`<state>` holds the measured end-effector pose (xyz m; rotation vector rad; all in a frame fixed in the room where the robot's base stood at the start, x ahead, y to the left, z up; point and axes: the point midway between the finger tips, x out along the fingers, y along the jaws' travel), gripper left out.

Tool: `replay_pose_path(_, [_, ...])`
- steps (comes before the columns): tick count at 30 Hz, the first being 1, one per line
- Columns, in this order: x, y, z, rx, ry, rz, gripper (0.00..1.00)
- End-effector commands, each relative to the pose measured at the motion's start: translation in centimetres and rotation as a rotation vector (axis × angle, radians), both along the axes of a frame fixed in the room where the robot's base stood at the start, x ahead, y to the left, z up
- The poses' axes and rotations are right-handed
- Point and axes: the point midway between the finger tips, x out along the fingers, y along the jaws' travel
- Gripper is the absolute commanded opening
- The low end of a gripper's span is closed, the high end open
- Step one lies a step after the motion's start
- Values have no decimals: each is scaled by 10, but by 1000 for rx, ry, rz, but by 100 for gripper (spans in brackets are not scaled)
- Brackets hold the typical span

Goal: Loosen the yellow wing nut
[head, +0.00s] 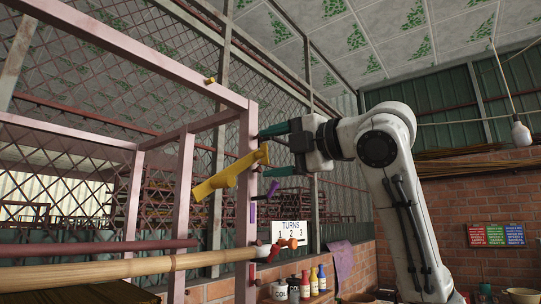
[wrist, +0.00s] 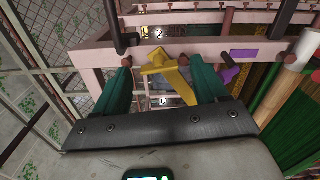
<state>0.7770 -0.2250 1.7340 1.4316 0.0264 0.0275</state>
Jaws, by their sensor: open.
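The yellow wing nut (head: 229,176) is on the pink frame's front post in the head view, with its long wing slanting up to the right. In the wrist view the yellow wing nut (wrist: 176,78) lies between the two green fingers, slanting down to the right. My gripper (head: 268,151) reaches in from the right, with one finger above and one below the wing's upper end. In the wrist view my gripper (wrist: 160,63) is open, with gaps visible between the fingers and the yellow part. The nut's threaded part is hard to make out.
The pink metal frame (head: 185,190) stands close to the fingertips. A purple part (head: 272,189) is just below the gripper. A bamboo pole (head: 130,267) and orange knob (head: 292,243) are lower down. A "TURNS 1 2 3" sign (head: 289,229) and bottles (head: 314,281) stand behind.

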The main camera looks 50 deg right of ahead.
Motion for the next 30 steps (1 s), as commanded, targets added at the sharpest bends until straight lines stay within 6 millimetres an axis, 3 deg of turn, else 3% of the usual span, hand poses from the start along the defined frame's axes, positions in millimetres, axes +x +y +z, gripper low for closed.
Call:
replay_pose_path(9, [-61,-2,-3,-3,-3,-3,72])
replay_pose_path(15, [-88,-3,-2,-1,-2,-2,72])
replay_pose_path(30, [-97,-3,-1,-1,0,0,72])
